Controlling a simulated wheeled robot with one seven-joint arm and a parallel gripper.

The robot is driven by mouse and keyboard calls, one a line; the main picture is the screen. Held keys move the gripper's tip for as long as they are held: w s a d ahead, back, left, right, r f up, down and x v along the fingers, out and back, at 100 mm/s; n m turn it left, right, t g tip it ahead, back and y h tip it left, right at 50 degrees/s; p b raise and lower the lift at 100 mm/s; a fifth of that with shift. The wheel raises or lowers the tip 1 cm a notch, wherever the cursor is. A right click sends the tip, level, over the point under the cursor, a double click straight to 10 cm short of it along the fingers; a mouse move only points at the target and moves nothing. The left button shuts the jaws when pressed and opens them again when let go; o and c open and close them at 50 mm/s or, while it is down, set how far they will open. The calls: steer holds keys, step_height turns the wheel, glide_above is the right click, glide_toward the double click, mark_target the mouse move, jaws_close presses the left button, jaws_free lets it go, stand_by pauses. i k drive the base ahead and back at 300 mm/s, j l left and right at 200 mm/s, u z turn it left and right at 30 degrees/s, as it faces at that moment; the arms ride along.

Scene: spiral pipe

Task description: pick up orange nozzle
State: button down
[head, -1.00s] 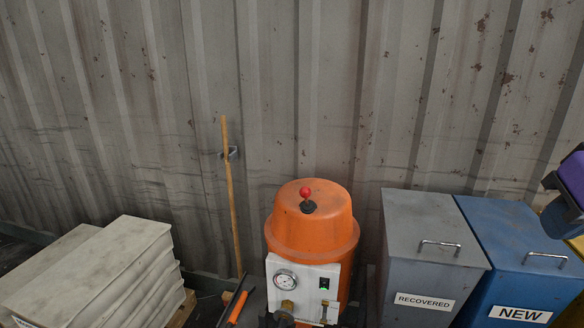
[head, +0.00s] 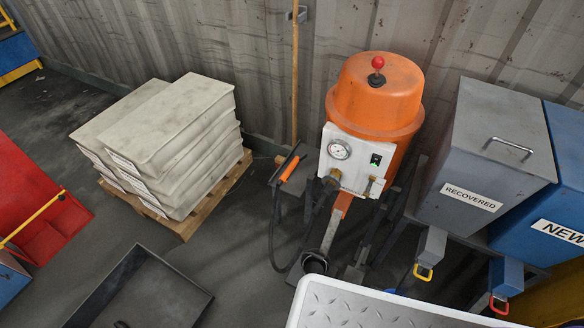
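The orange nozzle (head: 290,167) shows in the head view as a short orange grip with dark ends. It rests tilted on a dark holder to the left of the orange blasting pot (head: 375,97). A dark hose (head: 271,235) runs low on the left side of the machine, near the nozzle. My gripper is not in view.
Stacked pale sacks (head: 165,130) lie on a wooden pallet (head: 215,190) to the left. A wooden pole (head: 295,70) leans on the wall behind the nozzle. Grey (head: 480,135) and blue (head: 567,160) bins stand right. A dark tray (head: 140,290) lies in front. Some floor between is clear.

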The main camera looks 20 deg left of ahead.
mark_target(299, 156)
steer(key=i+j+u, duration=0.1)
steer(key=j, duration=0.3)
steer(key=i+j+u, duration=0.1)
steer(key=j, duration=0.3)
steer(key=i+j, duration=0.2)
steer(key=j, duration=0.2)
steer(key=i+j+u, duration=0.15)
steer(key=j, duration=0.25)
